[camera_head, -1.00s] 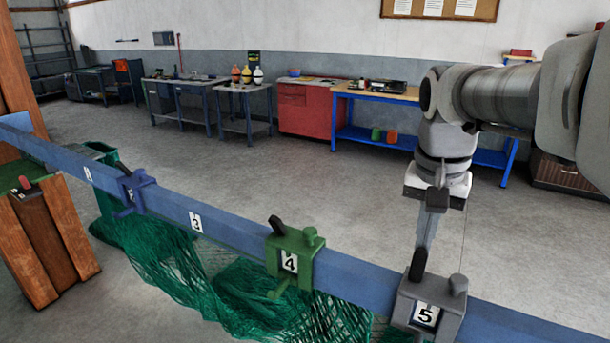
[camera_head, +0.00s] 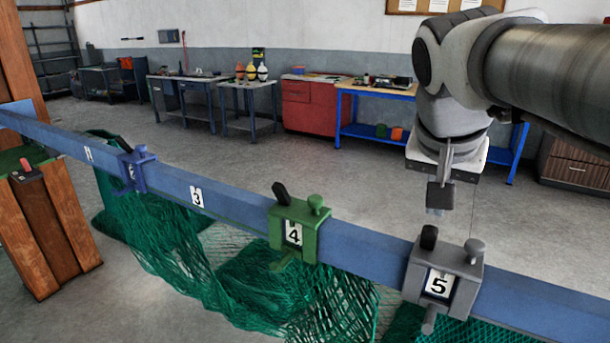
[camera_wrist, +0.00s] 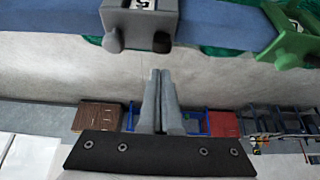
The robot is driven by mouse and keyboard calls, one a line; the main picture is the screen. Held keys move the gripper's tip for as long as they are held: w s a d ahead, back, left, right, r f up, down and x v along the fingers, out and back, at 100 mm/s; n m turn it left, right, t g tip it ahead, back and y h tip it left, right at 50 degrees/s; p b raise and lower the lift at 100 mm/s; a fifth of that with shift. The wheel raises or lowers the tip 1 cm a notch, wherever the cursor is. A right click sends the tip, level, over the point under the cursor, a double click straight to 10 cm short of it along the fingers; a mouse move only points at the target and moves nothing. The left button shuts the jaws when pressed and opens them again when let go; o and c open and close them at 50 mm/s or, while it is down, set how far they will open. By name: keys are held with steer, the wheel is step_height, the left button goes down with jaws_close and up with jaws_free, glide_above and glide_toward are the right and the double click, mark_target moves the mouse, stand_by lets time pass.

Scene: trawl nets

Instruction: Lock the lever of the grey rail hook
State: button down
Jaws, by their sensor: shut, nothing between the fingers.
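The grey rail hook (camera_head: 443,278), labelled 5, sits over the blue rail. It also shows at the top of the wrist view (camera_wrist: 140,20). Its short black lever (camera_head: 428,238) stands at the hook's top left and looks foreshortened; it also shows in the wrist view (camera_wrist: 162,42). A grey knob (camera_head: 474,250) stands at the hook's top right. My gripper (camera_head: 437,211) is above and behind the hook, apart from the lever. In the wrist view its fingers (camera_wrist: 160,73) are pressed together, empty, with the lever just beyond their tips.
The blue rail (camera_head: 360,240) runs across the view. It carries a green hook (camera_head: 294,232) labelled 4 and a blue hook (camera_head: 135,170) farther left. Green netting (camera_head: 265,275) hangs below. Workbenches and a red cabinet (camera_head: 310,103) stand far back, with open floor between.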

steer(key=shift+r, duration=0.55)
steer(key=w+d+r+p, duration=0.2)
steer(key=w+r+p, duration=0.1)
steer(key=s+a+r, duration=0.4)
steer(key=s+r, duration=0.1)
steer(key=s, duration=0.1)
steer(key=shift+r, duration=0.3)
steer(key=shift+s+a, duration=0.1)
steer(key=shift+a, duration=0.05)
steer(key=s+a+f+n+y, duration=0.1)
steer(key=s+a+f+n, duration=0.1)
steer(key=f, duration=0.7)
steer(key=s+a+f+n+y, duration=0.2)
steer(key=s+f+n, duration=0.2)
steer(key=f, duration=0.6)
steer(key=shift+a+n+t, duration=0.2)
steer(key=shift+n+t, duration=0.2)
